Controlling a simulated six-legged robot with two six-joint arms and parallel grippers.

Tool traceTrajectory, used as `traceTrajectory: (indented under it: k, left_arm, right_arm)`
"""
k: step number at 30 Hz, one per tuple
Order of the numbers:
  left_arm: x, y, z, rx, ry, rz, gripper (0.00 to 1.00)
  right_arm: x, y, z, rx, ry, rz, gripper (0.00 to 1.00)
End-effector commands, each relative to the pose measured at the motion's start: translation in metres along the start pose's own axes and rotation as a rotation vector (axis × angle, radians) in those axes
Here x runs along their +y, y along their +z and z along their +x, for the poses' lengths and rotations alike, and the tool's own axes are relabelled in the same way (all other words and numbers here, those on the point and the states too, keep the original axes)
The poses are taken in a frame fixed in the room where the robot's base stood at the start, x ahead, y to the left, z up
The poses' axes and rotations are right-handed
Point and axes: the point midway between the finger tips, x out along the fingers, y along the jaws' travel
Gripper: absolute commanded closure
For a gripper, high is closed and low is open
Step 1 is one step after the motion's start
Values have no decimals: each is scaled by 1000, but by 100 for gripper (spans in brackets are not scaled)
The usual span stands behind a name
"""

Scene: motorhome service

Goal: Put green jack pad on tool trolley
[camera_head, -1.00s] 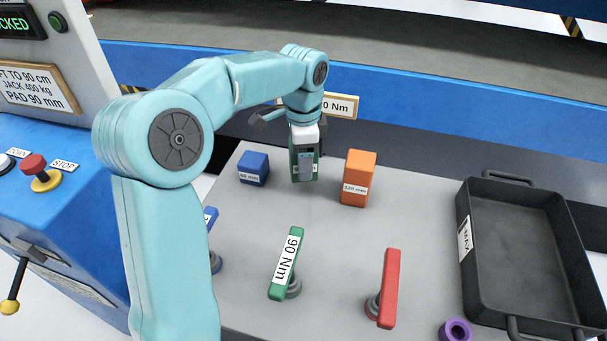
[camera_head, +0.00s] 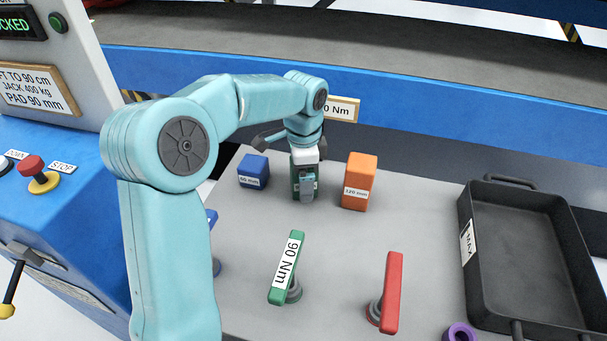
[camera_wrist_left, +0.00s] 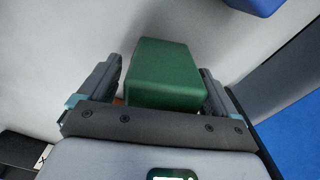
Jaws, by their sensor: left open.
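The green jack pad (camera_wrist_left: 165,75) is a green block between the fingers of my left gripper (camera_wrist_left: 162,90) in the left wrist view. The fingers are open, one on each side, with a clear gap on the left side and a narrower one on the right. In the head view the pad (camera_head: 296,183) is mostly hidden behind my left gripper (camera_head: 306,187). It appears to stand on the grey top of the tool trolley (camera_head: 245,285), between a blue pad (camera_head: 253,170) and an orange pad (camera_head: 360,180). My right gripper is not in view.
On the trolley stand a green 90 Nm wrench (camera_head: 287,268), a red wrench (camera_head: 391,292), a purple ring (camera_head: 458,334) and a black tray (camera_head: 525,255) at right. A blue console with a red stop button (camera_head: 31,166) stands at left.

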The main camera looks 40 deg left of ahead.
Motion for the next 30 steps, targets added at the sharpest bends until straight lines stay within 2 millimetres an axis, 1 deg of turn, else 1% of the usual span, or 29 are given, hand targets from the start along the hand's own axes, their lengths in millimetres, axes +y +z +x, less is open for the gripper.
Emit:
traceTrajectory:
  k: [2, 5, 8, 12, 15, 18, 21, 24, 30]
  left_arm:
    - [0, 0, -2, 0, 0, 0, 8]
    - [0, 0, -12, 1, -1, 0, 8]
    - [0, 0, -32, 2, -3, -1, 8]
    - [0, -1, -67, 3, -4, -1, 8]
    - [-1, -1, -89, 2, -4, 0, 8]
    - [0, -1, -106, 1, -2, 1, 8]
    - [0, 0, -117, 0, -1, 1, 8]
    - [0, 0, -122, 0, -1, 0, 8]
    - [0, 0, -123, -1, 0, 0, 8]
  right_arm:
    - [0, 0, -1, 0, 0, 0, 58]
    - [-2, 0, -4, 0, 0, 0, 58]
    - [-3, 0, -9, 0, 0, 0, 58]
    - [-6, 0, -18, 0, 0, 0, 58]
    - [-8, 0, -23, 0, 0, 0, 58]
    - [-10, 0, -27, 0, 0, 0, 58]
    - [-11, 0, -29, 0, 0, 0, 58]
    - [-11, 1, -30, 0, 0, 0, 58]
    - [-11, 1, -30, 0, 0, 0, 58]
